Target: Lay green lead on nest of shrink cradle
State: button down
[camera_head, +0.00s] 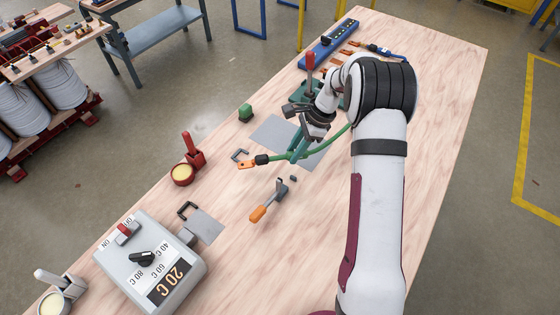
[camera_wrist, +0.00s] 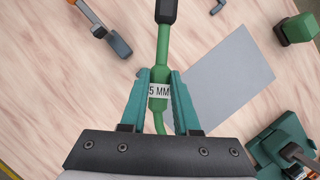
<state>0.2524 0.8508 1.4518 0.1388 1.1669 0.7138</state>
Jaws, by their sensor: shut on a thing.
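My gripper (camera_head: 297,152) is shut on the green lead (camera_head: 282,156), and its teal fingers (camera_wrist: 159,90) clasp the lead at a white label reading "5 MM" (camera_wrist: 159,91). The lead reaches left to a black sleeve (camera_head: 262,159) and an orange lug (camera_head: 246,164); its other end curves back beside my arm. In the wrist view the sleeve (camera_wrist: 166,10) is at the top edge and the lug is out of sight. A black bracket (camera_head: 187,210) and grey plate (camera_head: 207,226) adjoin the dial box. I cannot tell which part is the shrink cradle's nest.
A grey dial box (camera_head: 150,262) stands at front left. Red-handled pot (camera_head: 183,174), orange-handled tool (camera_head: 262,212), green block (camera_head: 246,112) and grey sheet (camera_head: 270,130) lie around the lead. A red-levered teal fixture (camera_wrist: 285,145) and blue rack (camera_head: 325,48) are farther back.

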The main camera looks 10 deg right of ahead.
aim_at(279, 168)
jog(key=shift+w+a+f, duration=0.4)
jog(key=shift+a+f, duration=0.05)
jog(key=shift+a, duration=0.15)
jog(key=shift+w+a+f, duration=0.35)
jog(key=shift+a+f, duration=0.1)
jog(key=shift+a, duration=0.15)
jog(key=shift+f, duration=2)
jog(key=c, duration=0.6)
grip_release()
jog(key=shift+f, duration=0.15)
jog(key=shift+c, duration=0.2)
